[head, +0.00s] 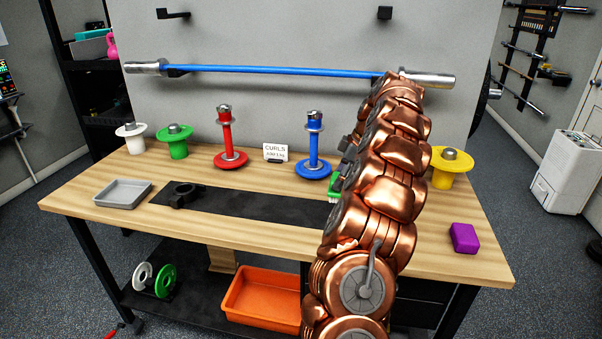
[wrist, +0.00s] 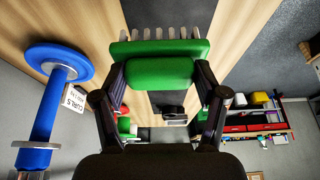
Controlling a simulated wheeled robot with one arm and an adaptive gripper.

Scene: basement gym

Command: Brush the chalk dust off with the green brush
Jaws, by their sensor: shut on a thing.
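The green brush (wrist: 160,72) is between the two fingers of my gripper (wrist: 160,84) in the wrist view, with its pale bristles pointing to the top of the picture. My gripper is shut on it. In the head view a small part of the green brush (head: 335,188) shows at the left edge of my copper arm, near the right end of the black mat (head: 250,206). My arm hides most of the gripper there. I cannot make out chalk dust in either view, and I cannot tell whether the bristles touch the table.
On the wooden table (head: 130,225) stand a red dumbbell (head: 226,140), a blue dumbbell (head: 313,145), a CURLS sign (head: 276,153) and white, green and yellow plate stands. A grey tray (head: 122,193), black clamp (head: 182,194) and purple block (head: 464,238) lie nearer. A blue barbell (head: 270,69) spans the back.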

